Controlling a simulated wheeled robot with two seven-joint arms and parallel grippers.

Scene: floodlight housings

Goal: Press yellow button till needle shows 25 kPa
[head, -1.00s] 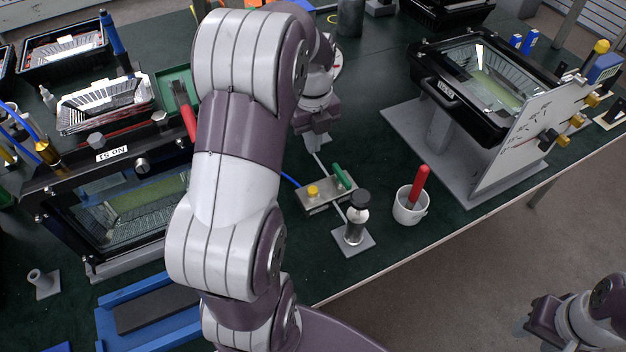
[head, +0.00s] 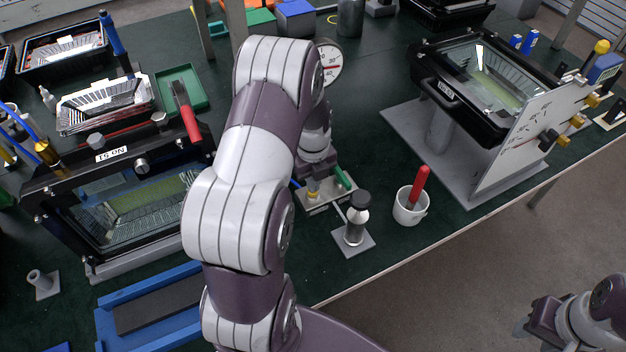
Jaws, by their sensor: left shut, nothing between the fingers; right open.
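The yellow button (head: 313,196) sits on a small metal block (head: 322,204) with a green lever (head: 344,179), near the middle of the table. My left gripper (head: 314,186) is shut and empty, pointing down at the button. Its tip is at the button; I cannot tell whether it touches or presses it. A round white gauge (head: 330,62) stands behind my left arm, which hides its left part. A red mark shows on its dial, but the needle's reading is too small to tell. My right gripper (head: 522,326) is open, low at the right, off the table.
A black-capped bottle (head: 355,215) on a grey plate and a white cup (head: 410,208) with a red-handled tool stand right of the block. A floodlight housing (head: 90,225) is at left, another (head: 480,85) at right with a dial panel (head: 515,145).

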